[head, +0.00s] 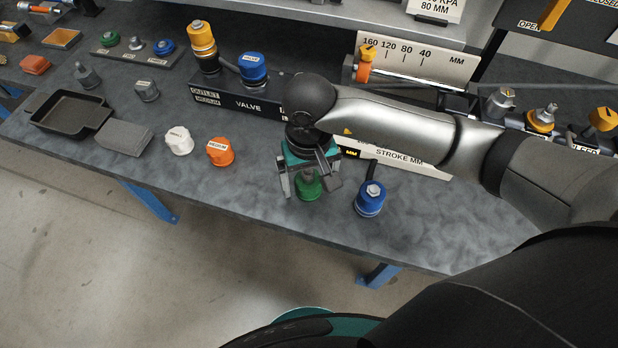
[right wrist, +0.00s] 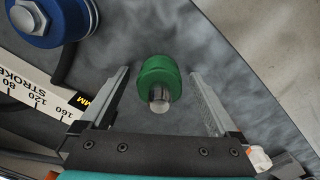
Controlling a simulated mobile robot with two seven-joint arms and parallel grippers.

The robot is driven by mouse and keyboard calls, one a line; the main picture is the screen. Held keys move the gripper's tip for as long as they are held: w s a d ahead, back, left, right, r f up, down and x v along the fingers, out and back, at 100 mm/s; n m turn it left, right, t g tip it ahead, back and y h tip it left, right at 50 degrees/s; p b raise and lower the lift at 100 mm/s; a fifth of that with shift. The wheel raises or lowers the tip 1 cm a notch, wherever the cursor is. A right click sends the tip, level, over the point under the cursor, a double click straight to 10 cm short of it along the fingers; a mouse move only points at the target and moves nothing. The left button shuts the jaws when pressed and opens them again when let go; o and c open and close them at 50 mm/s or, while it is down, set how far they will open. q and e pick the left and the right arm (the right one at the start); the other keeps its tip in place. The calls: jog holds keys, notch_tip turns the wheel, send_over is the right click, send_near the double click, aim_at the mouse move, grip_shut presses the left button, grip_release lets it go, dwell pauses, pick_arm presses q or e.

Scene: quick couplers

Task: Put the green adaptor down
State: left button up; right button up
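The green adaptor (head: 308,187) stands on the bench top, a green round body with a metal stub. It also shows in the right wrist view (right wrist: 160,76), between my fingers with a gap on both sides. My right gripper (head: 310,182) is open over it, one finger to each side; its fingers also show in the right wrist view (right wrist: 159,80). Neither finger appears to touch the adaptor. My left gripper is not in view.
A blue adaptor (head: 370,199) stands close to the right of the green one. White (head: 179,141) and orange (head: 220,151) caps stand to the left. The valve block (head: 238,102) and stroke sign (head: 412,160) are behind. The bench's front edge is near; bare bench lies left of the gripper.

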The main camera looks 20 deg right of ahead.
aim_at(309, 173)
jog(key=shift+r, duration=0.1)
jog(key=shift+r+p, duration=0.2)
jog(key=shift+p, duration=0.1)
notch_tip(309, 173, up, 12)
jog(key=shift+f+p, duration=0.1)
jog(key=shift+p, duration=0.2)
dwell(0.4)
